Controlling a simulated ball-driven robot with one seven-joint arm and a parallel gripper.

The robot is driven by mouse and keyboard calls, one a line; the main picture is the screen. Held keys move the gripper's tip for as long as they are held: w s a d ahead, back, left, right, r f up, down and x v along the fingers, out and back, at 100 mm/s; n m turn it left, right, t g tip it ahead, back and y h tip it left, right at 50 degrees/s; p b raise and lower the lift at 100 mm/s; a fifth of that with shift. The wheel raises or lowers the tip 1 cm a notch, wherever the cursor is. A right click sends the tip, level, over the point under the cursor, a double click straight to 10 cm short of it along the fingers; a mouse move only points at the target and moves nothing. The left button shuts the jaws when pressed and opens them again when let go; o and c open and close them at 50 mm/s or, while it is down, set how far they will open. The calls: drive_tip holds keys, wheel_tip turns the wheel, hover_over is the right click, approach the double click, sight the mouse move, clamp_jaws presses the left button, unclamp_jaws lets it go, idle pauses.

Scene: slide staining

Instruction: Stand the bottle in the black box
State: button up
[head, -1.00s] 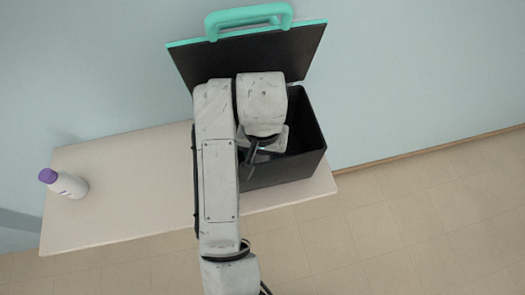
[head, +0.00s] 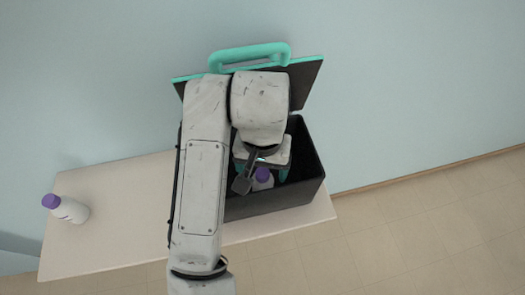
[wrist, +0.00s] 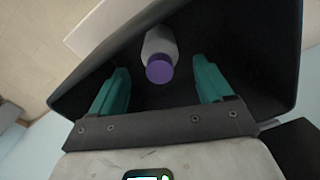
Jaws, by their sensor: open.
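A white bottle with a purple cap (head: 263,175) is inside the black box (head: 300,195), partly hidden by my arm. In the wrist view the bottle (wrist: 160,44) appears upright, cap toward the camera. My gripper (wrist: 161,82) is open, its teal fingers on either side of the bottle with visible gaps to it. In the head view my gripper (head: 262,165) is over the box opening and mostly covered by my wrist. The contact of the bottle's base with the box floor is hidden.
Another white bottle with a purple cap (head: 66,208) stands at the left end of the pale table (head: 120,225). The box lid (head: 305,82), with a teal handle (head: 250,54), is raised at the back by the wall. The table between that bottle and my arm is clear.

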drive_tip(key=shift+r, duration=2.7)
